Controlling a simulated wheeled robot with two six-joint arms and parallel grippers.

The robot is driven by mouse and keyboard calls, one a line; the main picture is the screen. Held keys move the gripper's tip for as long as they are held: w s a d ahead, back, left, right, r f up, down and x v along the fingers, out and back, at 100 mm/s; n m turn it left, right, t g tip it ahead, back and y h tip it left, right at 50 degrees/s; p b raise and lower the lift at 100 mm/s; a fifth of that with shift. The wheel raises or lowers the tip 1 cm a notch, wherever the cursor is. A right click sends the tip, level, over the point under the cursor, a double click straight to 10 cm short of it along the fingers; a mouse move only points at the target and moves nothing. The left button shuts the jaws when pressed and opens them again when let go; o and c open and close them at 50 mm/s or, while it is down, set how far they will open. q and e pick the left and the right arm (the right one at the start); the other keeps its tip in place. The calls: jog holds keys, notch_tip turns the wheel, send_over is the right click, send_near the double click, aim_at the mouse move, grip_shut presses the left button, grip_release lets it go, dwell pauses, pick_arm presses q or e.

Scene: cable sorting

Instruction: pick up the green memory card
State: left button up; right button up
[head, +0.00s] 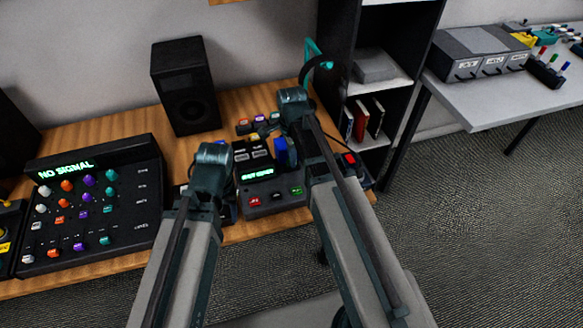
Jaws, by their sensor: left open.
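I cannot make out the green memory card for sure.
A "NO SIGNAL" console (95,205) stands left on the wooden desk (130,270). A black speaker (187,88) stands behind. A device with coloured buttons (272,198) is between my arms. A dark shelf (345,45) stands right. A grey table (480,110) holds labelled bins (480,55).

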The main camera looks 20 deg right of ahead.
jog(key=shift+r, duration=0.1)
grip_shut()
jog(key=shift+r, duration=0.1)
